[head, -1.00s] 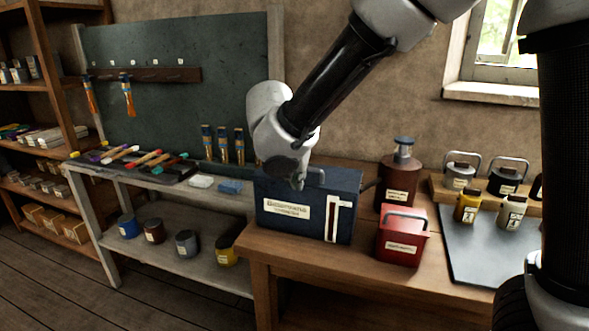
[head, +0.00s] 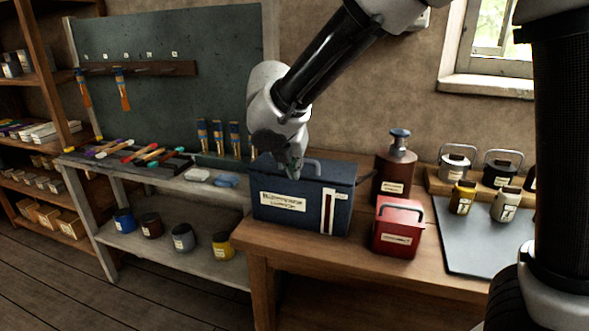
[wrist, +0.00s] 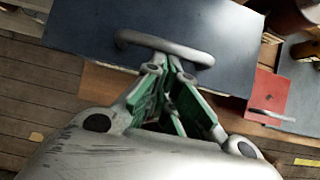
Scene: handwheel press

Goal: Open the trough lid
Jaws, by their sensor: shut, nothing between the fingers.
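A dark blue box (head: 272,217) with a pale label and a white-framed vertical strip stands on the wooden bench; I take it as the trough. Its flat lid (head: 338,175) looks closed and has a grey bar handle (head: 313,163) on top. The lid (wrist: 90,22) and handle (wrist: 190,53) also show in the wrist view. My gripper (head: 294,174) is over the lid by the handle's left part in the head view. In the wrist view my green-sided fingers (wrist: 171,62) are together, empty, at the handle's near side. Whether they touch it is unclear.
A red box (head: 390,240) with a handle stands close right of the blue box. A brown canister (head: 394,175) is behind it. Several pots and jars stand right, by a grey mat (head: 470,245). A shelf with brushes and paint pots (head: 184,238) is left.

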